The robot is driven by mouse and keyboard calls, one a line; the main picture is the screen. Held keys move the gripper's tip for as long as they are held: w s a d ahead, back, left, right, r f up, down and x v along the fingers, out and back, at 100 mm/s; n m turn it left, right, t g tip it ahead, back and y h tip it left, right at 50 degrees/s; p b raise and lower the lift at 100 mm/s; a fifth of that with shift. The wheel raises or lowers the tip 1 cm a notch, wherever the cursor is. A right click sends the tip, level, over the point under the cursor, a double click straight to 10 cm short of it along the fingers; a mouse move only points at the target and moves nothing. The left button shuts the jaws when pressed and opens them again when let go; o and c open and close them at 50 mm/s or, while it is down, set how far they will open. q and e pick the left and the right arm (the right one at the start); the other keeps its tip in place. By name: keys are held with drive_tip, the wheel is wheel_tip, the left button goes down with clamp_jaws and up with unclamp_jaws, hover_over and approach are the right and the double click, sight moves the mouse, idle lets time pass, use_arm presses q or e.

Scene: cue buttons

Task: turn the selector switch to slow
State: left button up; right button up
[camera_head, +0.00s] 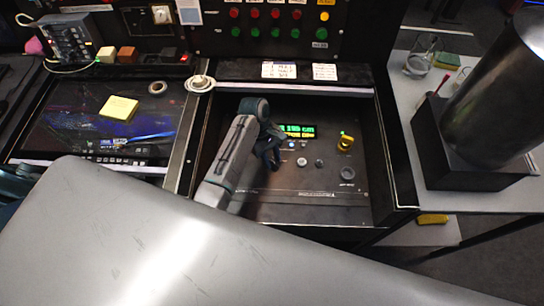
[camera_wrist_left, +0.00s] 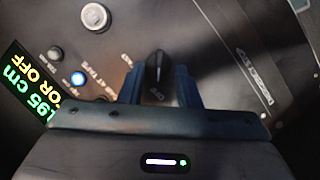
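The selector switch is a small black knob (camera_wrist_left: 157,66) on the dark panel, seen in the left wrist view. A label that seems to read OFF lies just below it and one like FAST to its upper left; I cannot read a slow label. My left gripper (camera_wrist_left: 158,82) has one finger on each side of the knob, with narrow gaps visible, so it looks open around it. In the head view my left gripper (camera_head: 270,160) reaches down to the recessed panel and hides the knob. My right gripper is not in view.
A lit display (camera_head: 297,130) reads 195 cm and what looks like motor off. The panel's raised side walls (camera_head: 399,150) border the space.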

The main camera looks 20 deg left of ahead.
use_arm(q)
drive_tip(key=shift+w+f, duration=0.1)
drive_tip(key=shift+f, duration=0.15)
clamp_jaws()
drive_tip(key=shift+r, duration=0.1)
